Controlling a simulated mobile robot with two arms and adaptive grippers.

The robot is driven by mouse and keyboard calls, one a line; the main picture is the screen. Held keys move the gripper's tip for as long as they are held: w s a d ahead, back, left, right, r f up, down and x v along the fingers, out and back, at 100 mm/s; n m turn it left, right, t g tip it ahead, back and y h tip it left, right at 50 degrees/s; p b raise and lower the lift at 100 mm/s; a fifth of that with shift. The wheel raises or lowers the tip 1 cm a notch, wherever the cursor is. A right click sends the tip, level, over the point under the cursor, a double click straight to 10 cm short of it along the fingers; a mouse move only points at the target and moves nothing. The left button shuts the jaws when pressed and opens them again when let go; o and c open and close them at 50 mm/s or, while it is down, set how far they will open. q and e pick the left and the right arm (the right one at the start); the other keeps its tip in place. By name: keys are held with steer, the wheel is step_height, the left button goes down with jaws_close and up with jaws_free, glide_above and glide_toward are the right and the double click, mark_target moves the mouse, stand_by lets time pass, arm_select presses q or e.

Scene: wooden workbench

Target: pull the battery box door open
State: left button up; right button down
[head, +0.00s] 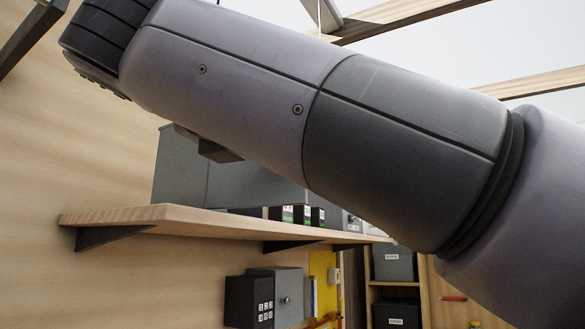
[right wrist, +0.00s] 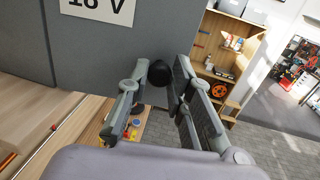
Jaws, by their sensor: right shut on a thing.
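The battery box (head: 180,175) is a grey box on the wooden shelf in the head view, partly hidden behind my right arm. In the right wrist view its grey door (right wrist: 185,35) fills the upper middle, with a white label ending in "V" at the top edge. A round black knob (right wrist: 159,72) sticks out from the door. My right gripper (right wrist: 161,80) has its two fingers on either side of the knob and is shut on it. I cannot tell whether the door is ajar. My left gripper is in neither view.
The wooden shelf (head: 120,216) carries several small dark items with labels (head: 302,215). A dark keypad box (head: 248,300) and a grey cabinet (head: 289,290) are below it. In the right wrist view, a wooden shelf unit (right wrist: 232,60) stands beyond open floor.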

steer(key=shift+s+a+r, duration=0.1)
stand_by(0.4)
steer(key=c, duration=1.4)
jaws_free()
steer(key=v, duration=0.7)
steer(key=shift+s+a, duration=0.15)
